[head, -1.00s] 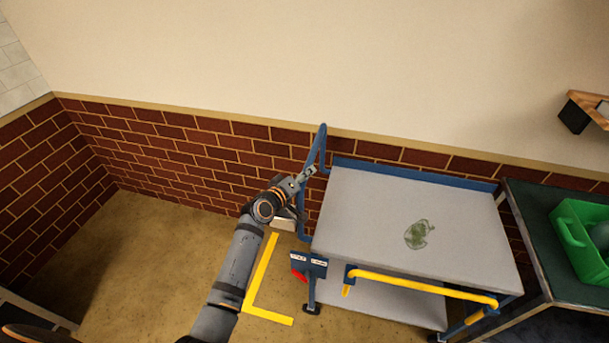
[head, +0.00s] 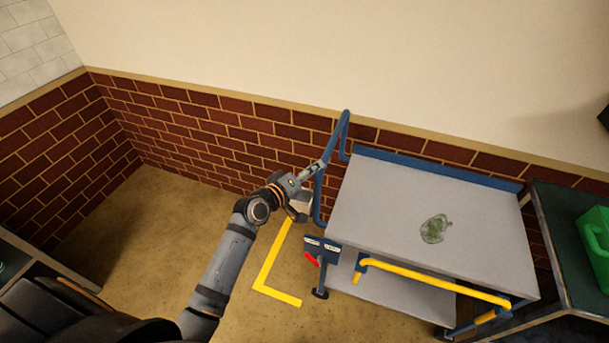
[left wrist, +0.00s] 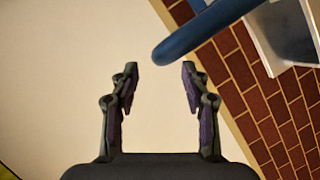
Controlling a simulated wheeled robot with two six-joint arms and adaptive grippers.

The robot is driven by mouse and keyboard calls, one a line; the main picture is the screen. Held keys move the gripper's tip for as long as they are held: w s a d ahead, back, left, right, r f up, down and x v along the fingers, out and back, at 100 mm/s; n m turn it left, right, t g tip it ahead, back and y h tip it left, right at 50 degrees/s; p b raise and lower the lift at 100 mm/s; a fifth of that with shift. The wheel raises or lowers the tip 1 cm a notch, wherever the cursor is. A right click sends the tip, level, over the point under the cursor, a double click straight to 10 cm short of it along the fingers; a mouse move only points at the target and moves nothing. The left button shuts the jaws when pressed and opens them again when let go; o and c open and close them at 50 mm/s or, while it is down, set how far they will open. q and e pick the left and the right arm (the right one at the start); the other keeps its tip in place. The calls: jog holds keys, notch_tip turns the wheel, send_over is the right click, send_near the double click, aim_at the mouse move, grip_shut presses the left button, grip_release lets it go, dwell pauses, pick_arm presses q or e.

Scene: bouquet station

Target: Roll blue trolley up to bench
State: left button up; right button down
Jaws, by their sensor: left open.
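The blue trolley (head: 385,195) has a grey top shelf and a lower shelf. It stands along the brick wall in the head view. Its blue push handle (head: 346,122) rises at the left end. My left gripper (head: 322,165) is at this handle, its fingertips partly hard to make out. In the left wrist view my left gripper (left wrist: 160,68) is open, with the blue handle bar (left wrist: 208,28) just beyond the fingertips and its near end between them in the picture. A dark green bench (head: 562,240) stands right of the trolley. My right gripper is not in view.
A crumpled clear greenish item (head: 434,229) lies on the trolley top. A yellow bar (head: 430,280) runs along its front. A red pedal (head: 312,260) is low at the left end. A yellow floor mark (head: 262,276) lies left of it. A green crate (head: 597,240) sits on the bench.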

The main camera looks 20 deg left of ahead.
pick_arm(q)
jog(key=shift+v, duration=1.95)
jog(key=s+f+m+g+y, duration=0.2)
jog(key=s+f+m+g, duration=0.4)
jog(key=s, duration=0.4)
jog(key=s+a+f+m+g+y, duration=0.1)
jog(key=s+a+f+g+y, duration=0.15)
jog(key=s, duration=0.45)
jog(key=s+a+f+m+g+y, duration=0.1)
jog(key=s+a+f+g+y, duration=0.1)
jog(key=s+a, duration=0.3)
jog(key=s+a+f+g, duration=0.1)
jog(key=s+f, duration=0.1)
jog(key=f, duration=1.1)
jog(key=s+a+f+g, duration=0.1)
jog(key=s+f, duration=0.1)
jog(key=f, duration=1.2)
jog(key=s+f, duration=1.5)
jog(key=s, duration=0.3)
jog(key=shift+s+a+f+g, duration=0.25)
jog(key=shift+s+a+g, duration=0.05)
jog(key=shift+a+g, duration=0.15)
